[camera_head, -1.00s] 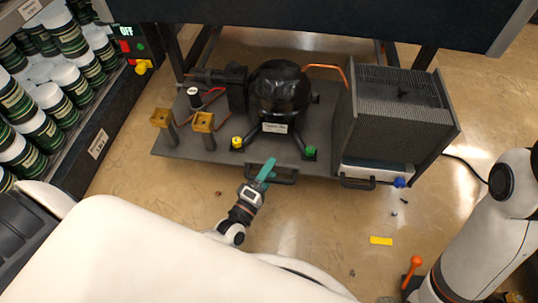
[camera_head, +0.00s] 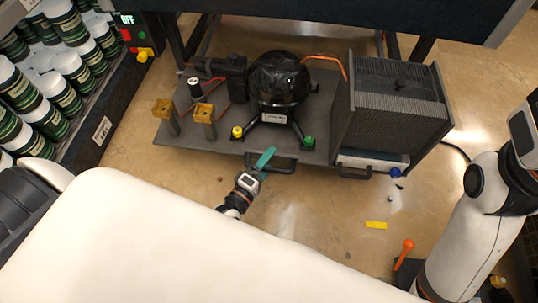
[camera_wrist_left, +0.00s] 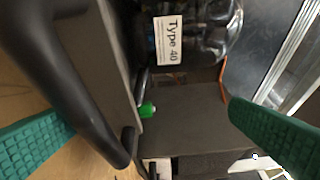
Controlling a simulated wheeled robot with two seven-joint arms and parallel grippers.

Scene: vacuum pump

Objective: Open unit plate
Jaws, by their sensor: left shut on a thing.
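The unit plate (camera_head: 225,147) is a dark grey flat base under the table, with a black compressor (camera_head: 280,85) and a finned grey block (camera_head: 392,105) on it. A black handle (camera_head: 285,168) sits on its front edge. My left gripper (camera_head: 265,160), with teal fingers, is at this front handle and shut on it. In the left wrist view the black handle (camera_wrist_left: 75,85) passes close beside the left teal finger, and the other finger (camera_wrist_left: 272,135) lies over the plate side. My right gripper is out of view.
Shelves of jars (camera_head: 35,100) stand at the left. A dark table (camera_head: 330,18) overhangs the plate's back. A yellow strip (camera_head: 376,225) and small loose bits (camera_head: 390,199) lie on the floor in front. An orange-topped lever (camera_head: 406,246) stands near my right arm.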

